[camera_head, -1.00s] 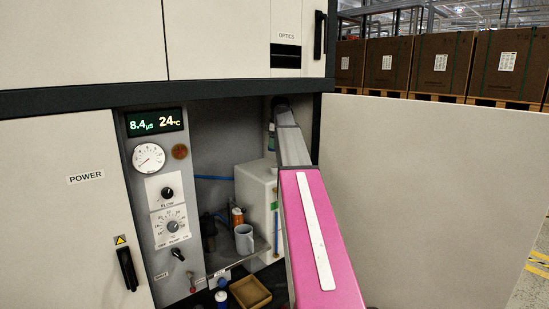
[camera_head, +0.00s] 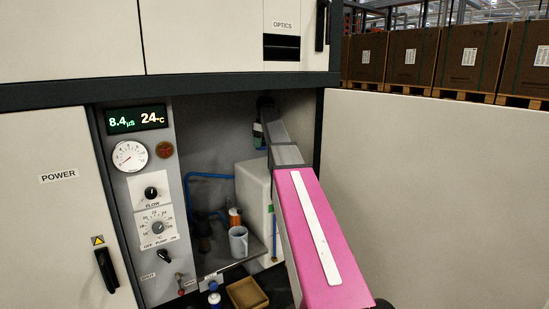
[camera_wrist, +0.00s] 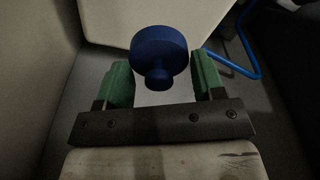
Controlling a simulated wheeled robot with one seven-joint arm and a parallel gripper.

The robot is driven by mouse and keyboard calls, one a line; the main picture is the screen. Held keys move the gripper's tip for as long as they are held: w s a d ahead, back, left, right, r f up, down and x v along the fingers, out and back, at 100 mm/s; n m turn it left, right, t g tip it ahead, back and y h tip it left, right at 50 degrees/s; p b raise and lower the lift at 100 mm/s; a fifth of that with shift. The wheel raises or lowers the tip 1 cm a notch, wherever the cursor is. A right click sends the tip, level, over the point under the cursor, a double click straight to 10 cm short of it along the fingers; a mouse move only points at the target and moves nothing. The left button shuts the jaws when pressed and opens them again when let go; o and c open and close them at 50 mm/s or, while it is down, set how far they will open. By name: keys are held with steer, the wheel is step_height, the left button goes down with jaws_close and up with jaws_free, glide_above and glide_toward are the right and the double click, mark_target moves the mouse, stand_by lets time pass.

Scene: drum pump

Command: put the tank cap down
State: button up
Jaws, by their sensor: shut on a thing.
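The tank cap (camera_wrist: 158,50) is a dark blue round disc with a small knob. It shows in the wrist view between and just beyond the green fingers of my gripper (camera_wrist: 162,76), which is shut on it. The white tank (camera_head: 252,195) stands inside the open cabinet in the head view, partly hidden by my arm. A pale tank surface (camera_wrist: 150,12) also lies behind the cap in the wrist view. In the head view my gripper is high inside the cabinet, near the back, and mostly hidden; the cap cannot be made out there.
A brown tray (camera_head: 246,294) and a blue-capped bottle (camera_head: 214,297) sit lower in front. A blue hose (camera_wrist: 234,62) runs right of the gripper. A control panel (camera_head: 150,200) bounds the left.

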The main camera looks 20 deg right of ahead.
steer(key=d+f, duration=0.1)
steer(key=d, duration=0.1)
steer(key=w+d+f, duration=0.1)
steer(key=d, duration=0.1)
steer(key=d+f, duration=0.2)
steer(key=shift+w+d+f, duration=0.1)
steer(key=shift+w+d, duration=0.2)
steer(key=shift+f, duration=2)
steer(key=o, duration=0.9)
steer(key=shift+f, duration=0.1)
step_height(320, 180, up, 12)
steer(key=s+d, duration=0.1)
steer(key=shift+s, duration=0.25)
steer(key=shift+s, duration=0.1)
